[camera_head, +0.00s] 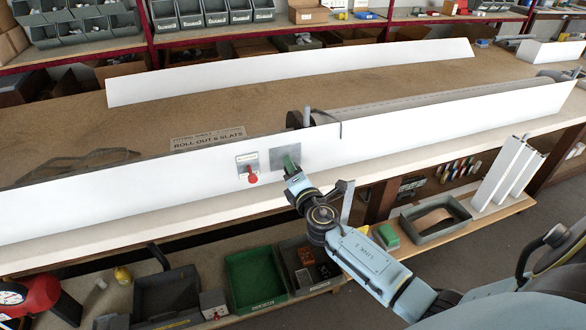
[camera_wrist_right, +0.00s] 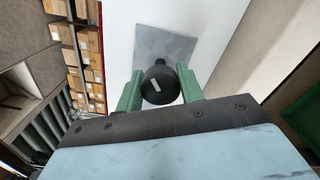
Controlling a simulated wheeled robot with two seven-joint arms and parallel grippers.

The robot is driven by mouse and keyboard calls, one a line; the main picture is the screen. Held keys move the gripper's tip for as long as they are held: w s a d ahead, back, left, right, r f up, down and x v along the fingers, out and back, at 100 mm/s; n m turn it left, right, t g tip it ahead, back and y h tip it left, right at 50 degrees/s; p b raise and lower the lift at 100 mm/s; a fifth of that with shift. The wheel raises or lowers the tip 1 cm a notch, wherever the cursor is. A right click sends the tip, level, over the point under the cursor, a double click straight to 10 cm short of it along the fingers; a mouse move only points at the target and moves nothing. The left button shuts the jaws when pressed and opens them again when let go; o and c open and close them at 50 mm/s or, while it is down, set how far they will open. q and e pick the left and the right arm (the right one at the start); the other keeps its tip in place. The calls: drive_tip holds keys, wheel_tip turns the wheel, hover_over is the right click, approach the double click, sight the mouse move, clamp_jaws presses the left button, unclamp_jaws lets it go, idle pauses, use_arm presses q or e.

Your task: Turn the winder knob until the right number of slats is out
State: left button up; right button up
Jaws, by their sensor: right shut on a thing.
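The winder knob (camera_wrist_right: 160,83) is black and round with a small white mark, and sits in front of a grey square plate (camera_wrist_right: 172,52) on a white panel. My right gripper (camera_wrist_right: 158,88) has its two green fingers on either side of the knob, shut on it. In the head view my right gripper (camera_head: 292,166) reaches the same grey plate (camera_head: 286,145), and the knob is hidden there. A sign (camera_head: 207,138) about rolling out slats lies behind the panel. A grey ribbed strip (camera_head: 400,97) shows behind the panel to the right. My left gripper is out of view.
A red lever or knob (camera_head: 252,178) on a small labelled plate is just left of my gripper. The long white panel (camera_head: 110,205) runs along the bench's front. Another white board (camera_head: 300,68) stands farther back. Bins and a green crate (camera_head: 255,275) sit on the lower shelf.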

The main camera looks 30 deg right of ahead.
drive_tip(key=n+p, duration=0.1)
drive_tip(key=n, duration=0.4)
drive_tip(key=shift+r+n, duration=0.1)
drive_tip(key=shift+n, duration=0.3)
drive_tip(key=n+p, duration=0.2)
drive_tip(key=n, duration=0.3)
drive_tip(key=shift+a, duration=0.1)
drive_tip(key=shift+n, duration=0.4)
drive_tip(key=o, duration=1)
drive_tip(key=v, duration=1.3)
drive_tip(key=shift+s, duration=0.2)
